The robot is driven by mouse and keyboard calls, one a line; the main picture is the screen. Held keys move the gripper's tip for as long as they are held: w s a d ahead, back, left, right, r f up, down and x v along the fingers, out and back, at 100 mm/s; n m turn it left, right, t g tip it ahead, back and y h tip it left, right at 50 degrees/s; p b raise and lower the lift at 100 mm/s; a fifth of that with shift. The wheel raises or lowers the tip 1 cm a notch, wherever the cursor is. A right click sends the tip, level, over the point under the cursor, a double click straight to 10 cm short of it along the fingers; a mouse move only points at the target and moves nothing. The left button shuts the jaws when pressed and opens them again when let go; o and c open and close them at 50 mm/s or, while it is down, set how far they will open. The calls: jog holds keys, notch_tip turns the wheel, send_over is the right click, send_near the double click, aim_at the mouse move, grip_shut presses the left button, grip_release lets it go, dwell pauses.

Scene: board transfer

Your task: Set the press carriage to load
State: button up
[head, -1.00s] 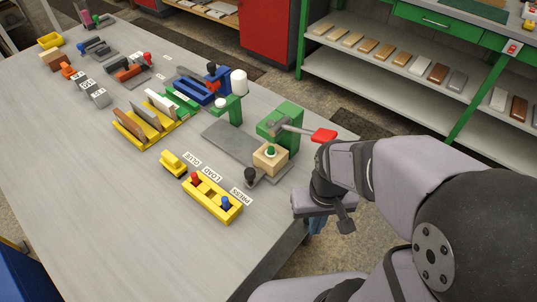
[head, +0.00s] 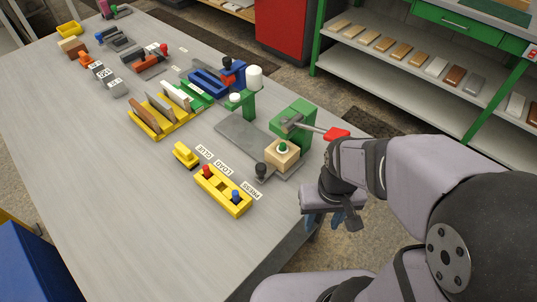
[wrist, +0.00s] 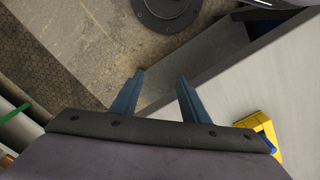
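The press carriage carries a pale wooden block (head: 285,157) with a green knob on top, and a black ball handle (head: 261,170) sticks out at its near side. It sits at the right end of a grey track (head: 240,132), beside the green press (head: 293,117) with a red-tipped lever (head: 337,134). Along the track lie the labels GLUE (head: 204,151), LOAD (head: 224,169) and PRESS (head: 250,190); the handle is nearest PRESS. My gripper (head: 335,221) is right of the carriage, past the table edge. In the wrist view its blue fingers (wrist: 157,98) are apart and empty.
A yellow holder (head: 210,192) with a red and a blue knob stands in front of the labels, with a small yellow piece (head: 186,155) to its left. A yellow rack (head: 153,128) holds upright boards. The table (head: 100,190) front is clear.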

jog(key=s+a+r+n+g+p, duration=0.2)
jog(key=a+r+p, duration=0.3)
jog(key=p, duration=0.4)
notch_tip(320, 180, up, 8)
jog(key=t+p, duration=0.2)
jog(key=p, duration=0.5)
send_over(261, 167)
jog(key=shift+w+f, duration=0.1)
jog(key=shift+m, duration=1.1)
jog(key=shift+f+p, duration=0.95)
jog(key=shift+f, duration=2.65)
